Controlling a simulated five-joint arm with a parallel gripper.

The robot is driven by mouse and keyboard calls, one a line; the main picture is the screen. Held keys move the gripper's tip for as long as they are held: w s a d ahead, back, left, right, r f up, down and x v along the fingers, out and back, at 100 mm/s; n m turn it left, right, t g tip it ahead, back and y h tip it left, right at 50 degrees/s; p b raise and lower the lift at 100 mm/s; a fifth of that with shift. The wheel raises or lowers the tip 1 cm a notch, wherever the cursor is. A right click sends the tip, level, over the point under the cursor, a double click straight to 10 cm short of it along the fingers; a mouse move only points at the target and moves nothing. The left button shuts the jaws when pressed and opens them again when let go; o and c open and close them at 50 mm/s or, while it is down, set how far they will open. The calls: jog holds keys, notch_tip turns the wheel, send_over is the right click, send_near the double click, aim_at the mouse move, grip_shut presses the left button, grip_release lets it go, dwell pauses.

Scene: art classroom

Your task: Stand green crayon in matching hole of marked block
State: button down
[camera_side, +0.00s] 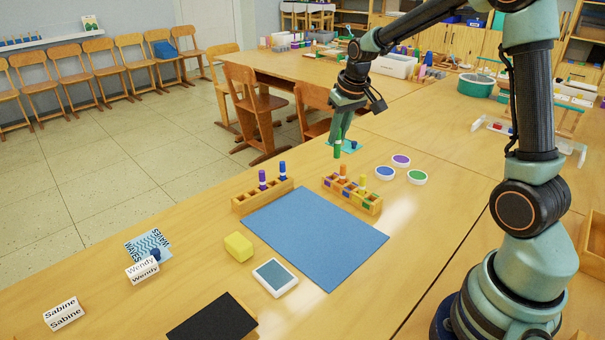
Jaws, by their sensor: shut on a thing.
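The green crayon (338,150) is in my gripper (339,138), which is shut on it. The crayon hangs about upright, above and behind the left end of the right-hand wooden block in the picture. This marked block (367,208) has coloured marks on its side. An orange crayon (342,171) and a yellow crayon (362,181) stand in it. The crayon's lower end looks clear of the block, but its exact height is hard to tell. The holes are too small to make out clearly.
Another wooden block (243,206) holds a purple and a blue crayon. A blue mat (315,238) lies in front. Blue (385,173), purple (401,160) and green (417,177) round pots stand right. A yellow sponge (238,247) and a white-framed pad (275,277) lie front left.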

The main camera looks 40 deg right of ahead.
jog(key=s+d+f+m, duration=0.4)
jog(key=s, duration=0.5)
jog(key=shift+h, duration=0.3)
jog(key=shift+s+a+f, duration=0.1)
jog(key=shift+s+f, duration=0.05)
jog(key=shift+f, duration=2.45)
jog(key=shift+f, duration=1.45)
dwell(1.1)
jog(key=c, duration=0.7)
grip_release()
jog(key=shift+o, duration=1.1)
